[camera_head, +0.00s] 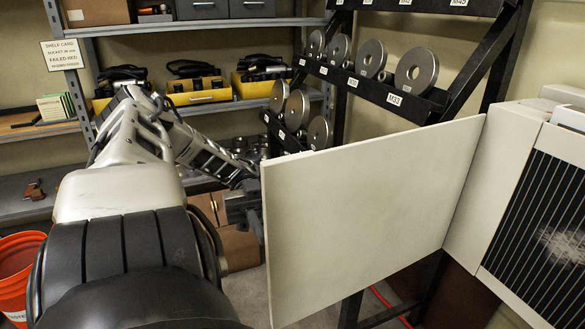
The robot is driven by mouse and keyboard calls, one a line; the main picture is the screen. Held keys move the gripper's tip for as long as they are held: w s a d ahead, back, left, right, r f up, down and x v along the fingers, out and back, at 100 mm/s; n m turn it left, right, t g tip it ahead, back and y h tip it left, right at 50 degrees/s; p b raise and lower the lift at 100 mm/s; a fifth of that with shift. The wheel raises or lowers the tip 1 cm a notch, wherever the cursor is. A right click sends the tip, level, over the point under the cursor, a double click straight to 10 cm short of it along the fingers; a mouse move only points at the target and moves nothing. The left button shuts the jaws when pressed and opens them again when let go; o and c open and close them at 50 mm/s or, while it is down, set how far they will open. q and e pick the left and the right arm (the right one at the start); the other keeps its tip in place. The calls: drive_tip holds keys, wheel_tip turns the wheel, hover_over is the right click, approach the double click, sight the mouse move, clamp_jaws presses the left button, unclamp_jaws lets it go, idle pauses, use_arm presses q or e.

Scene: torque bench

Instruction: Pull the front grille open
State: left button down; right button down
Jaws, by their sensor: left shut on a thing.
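The front grille appears to be the large plain white panel (365,215) in the middle of the view. It stands swung out from the white unit (491,183) at the right, joined to it along its right edge. My left gripper (250,207) is at the panel's free left edge and shut on it; the panel partly hides the fingers. On the unit's face a dark, vertically ribbed area (545,225) with a pale dusty patch is exposed. My right gripper is not in view.
A black rack (375,91) with metal discs stands behind the panel. Shelves at the back left hold yellow bins (199,92) and dark boxes. An orange bucket (16,275) stands at the lower left. Some bare floor shows beneath the panel.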

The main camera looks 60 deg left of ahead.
use_arm(q)
drive_tip(key=shift+w+a+r+t, duration=0.1)
drive_tip(key=shift+w+a+t, duration=0.2)
drive_tip(key=shift+w+a, duration=0.45)
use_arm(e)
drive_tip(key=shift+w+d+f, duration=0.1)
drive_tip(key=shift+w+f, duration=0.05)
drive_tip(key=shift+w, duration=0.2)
use_arm(q)
drive_tip(key=shift+s+a, duration=0.1)
drive_tip(key=shift+s, duration=0.05)
drive_tip(key=c, duration=1.7)
unclamp_jaws()
drive_tip(key=shift+o, duration=1)
drive_tip(key=shift+w, duration=0.2)
drive_tip(key=shift+s, duration=0.1)
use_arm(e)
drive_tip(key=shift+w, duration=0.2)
use_arm(q)
drive_tip(key=shift+s, duration=0.1)
